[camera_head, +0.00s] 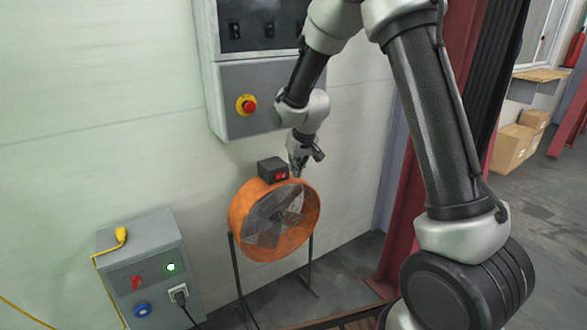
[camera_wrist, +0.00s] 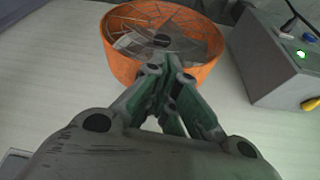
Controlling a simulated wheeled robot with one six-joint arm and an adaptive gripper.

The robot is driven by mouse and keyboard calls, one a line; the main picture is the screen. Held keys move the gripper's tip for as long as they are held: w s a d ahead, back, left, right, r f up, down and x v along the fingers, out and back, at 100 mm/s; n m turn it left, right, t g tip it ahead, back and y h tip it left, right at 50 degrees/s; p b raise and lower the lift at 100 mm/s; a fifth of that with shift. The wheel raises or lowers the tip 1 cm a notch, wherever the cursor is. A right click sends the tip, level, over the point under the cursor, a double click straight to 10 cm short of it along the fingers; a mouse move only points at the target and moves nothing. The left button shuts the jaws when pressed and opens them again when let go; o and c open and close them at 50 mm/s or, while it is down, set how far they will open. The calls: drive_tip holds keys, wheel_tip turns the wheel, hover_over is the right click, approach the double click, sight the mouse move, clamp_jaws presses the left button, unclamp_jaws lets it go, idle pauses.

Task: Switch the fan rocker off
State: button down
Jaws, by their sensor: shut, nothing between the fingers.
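The orange drum fan (camera_head: 238,215) stands on thin dark legs by the pale wall. A dark switch box (camera_head: 268,168) sits on top of its rim, with a red rocker (camera_head: 281,177) on its front. My gripper (camera_head: 298,172) is shut and empty, just to the right of the rocker in the head view; I cannot tell whether it touches it. In the wrist view my gripper (camera_wrist: 170,62) points at the orange fan (camera_wrist: 122,62), its fingers overlapping the near rim. The switch box and rocker are not visible there, probably hidden behind the fingers.
A grey wall cabinet (camera_head: 240,80) with a red emergency stop button (camera_head: 249,105) hangs above the fan. A grey control box (camera_head: 150,255) with a lit green lamp (camera_head: 170,267) and a plugged-in cable stands at the lower left. A red column (camera_head: 405,230) rises on the right.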

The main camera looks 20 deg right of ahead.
sight(280, 176)
drive_tip(key=shift+w+a+f, duration=0.2)
drive_tip(key=shift+w+f, duration=0.95)
drive_tip(key=shift+f, duration=0.05)
drive_tip(key=shift+w+a+f, duration=0.2)
drive_tip(key=shift+w+f, duration=0.9)
drive_tip(key=shift+f, duration=0.05)
drive_tip(key=shift+w+a+f, duration=0.2)
drive_tip(key=shift+w+f, duration=0.95)
drive_tip(key=shift+f, duration=0.05)
